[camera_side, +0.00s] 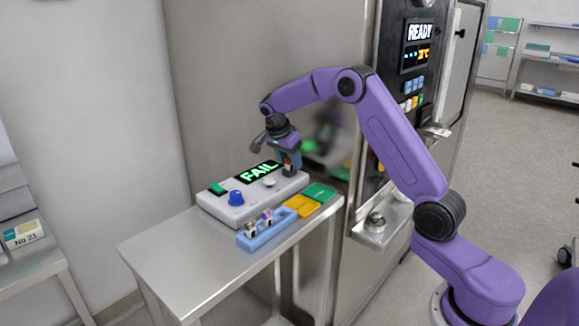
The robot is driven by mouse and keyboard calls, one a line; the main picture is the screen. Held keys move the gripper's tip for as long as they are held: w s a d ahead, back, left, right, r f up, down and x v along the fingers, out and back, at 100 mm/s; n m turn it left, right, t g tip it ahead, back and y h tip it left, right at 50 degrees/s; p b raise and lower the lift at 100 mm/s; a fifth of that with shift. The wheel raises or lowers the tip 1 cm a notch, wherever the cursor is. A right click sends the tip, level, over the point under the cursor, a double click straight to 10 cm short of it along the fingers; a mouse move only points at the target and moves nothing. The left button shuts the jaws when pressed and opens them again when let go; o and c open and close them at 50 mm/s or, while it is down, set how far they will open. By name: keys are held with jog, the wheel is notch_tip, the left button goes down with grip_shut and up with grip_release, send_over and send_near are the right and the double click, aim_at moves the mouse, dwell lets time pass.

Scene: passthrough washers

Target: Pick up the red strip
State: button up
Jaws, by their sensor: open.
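My gripper (287,168) points down above the right end of a grey box (245,212) on the steel table. Its jaws are open, though the fingers are small and hard to make out. A small red patch (288,169) shows right at the fingertips. It may be the red strip, but I cannot tell whether it sits between the fingers or behind them. No other red strip is visible.
A blue tray (252,242) with small items stands in front. Yellow (302,206) and green (319,193) pads lie right. The steel table's (185,262) left side is clear. A "READY" cabinet (405,95) stands behind.

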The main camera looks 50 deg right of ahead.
grip_shut()
jog(key=shift+r, duration=0.2)
